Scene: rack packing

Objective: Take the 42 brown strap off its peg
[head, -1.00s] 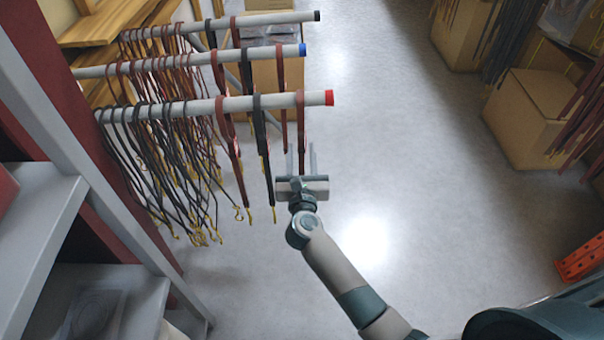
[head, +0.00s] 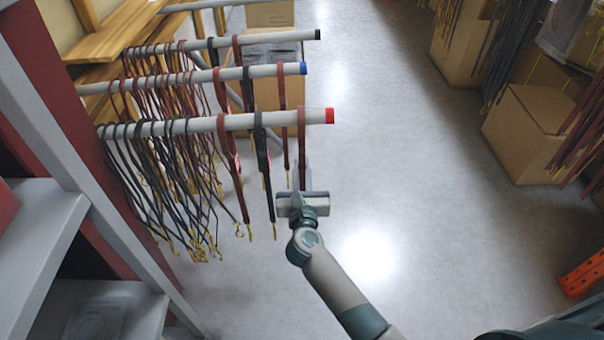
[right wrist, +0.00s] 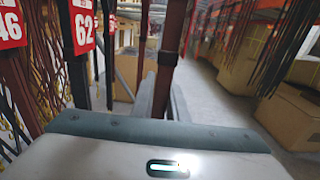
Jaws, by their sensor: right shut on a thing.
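A brown strap (head: 301,135) hangs over the front peg (head: 200,124) in the head view, close to the peg's red tip (head: 329,115). My right gripper (head: 302,172) is shut on this strap below the peg. In the right wrist view the strap (right wrist: 167,68) runs down between the fingers of my right gripper (right wrist: 163,90). No number is readable on it. The strap's loop is still over the peg. Red tags reading 62 (right wrist: 82,30) and 46 (right wrist: 10,25) hang to its left. My left gripper is not in view.
A dark strap (head: 259,135) and another brown strap hang left of the held one on the front peg. Pegs with a blue tip (head: 303,68) and a black tip (head: 318,34) lie behind. The floor (head: 400,150) right of the pegs is clear, with cardboard boxes (head: 525,135) beyond.

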